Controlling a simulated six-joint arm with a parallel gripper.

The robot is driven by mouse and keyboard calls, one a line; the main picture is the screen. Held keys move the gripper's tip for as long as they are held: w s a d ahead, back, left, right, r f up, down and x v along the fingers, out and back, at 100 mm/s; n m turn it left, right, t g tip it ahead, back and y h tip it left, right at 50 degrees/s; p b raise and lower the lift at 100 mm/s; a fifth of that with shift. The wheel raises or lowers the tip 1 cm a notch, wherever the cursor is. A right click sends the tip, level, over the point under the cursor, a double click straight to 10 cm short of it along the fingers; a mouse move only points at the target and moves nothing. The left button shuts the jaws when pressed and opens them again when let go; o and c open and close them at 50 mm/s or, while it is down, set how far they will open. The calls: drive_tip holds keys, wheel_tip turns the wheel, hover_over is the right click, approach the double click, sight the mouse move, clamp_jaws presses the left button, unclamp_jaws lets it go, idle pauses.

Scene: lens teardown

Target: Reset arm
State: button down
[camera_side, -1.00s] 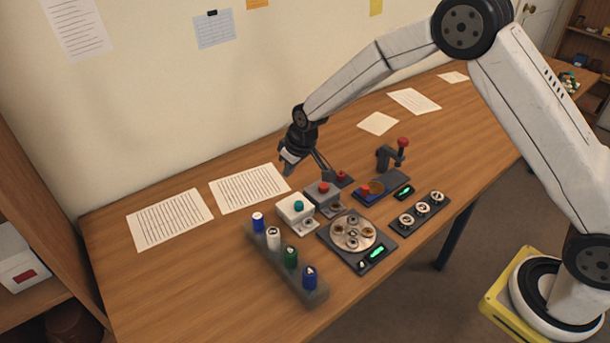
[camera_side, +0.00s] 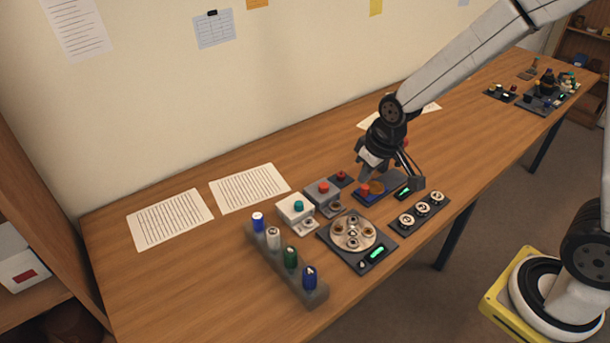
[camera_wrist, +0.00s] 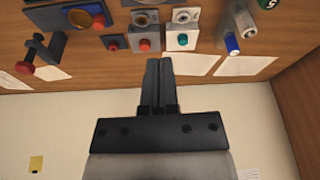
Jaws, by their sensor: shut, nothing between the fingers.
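The dark plate with the orange disc (camera_side: 377,187) is partly hidden behind my gripper.
A round carousel (camera_side: 352,233) stands on a dark plate. A white button box (camera_side: 293,208) and grey button box (camera_side: 320,193) are left of my gripper. A grey rack (camera_side: 283,265) holds several bottles. A dial strip (camera_side: 425,211) lies right. Papers (camera_side: 170,218) lie on clear table left.

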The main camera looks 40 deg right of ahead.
drive_tip(key=s+d+m, duration=0.1)
drive_tip(key=s+d, duration=0.1)
drive_tip(key=s, duration=0.8)
drive_tip(key=shift+r, duration=0.15)
idle(0.5)
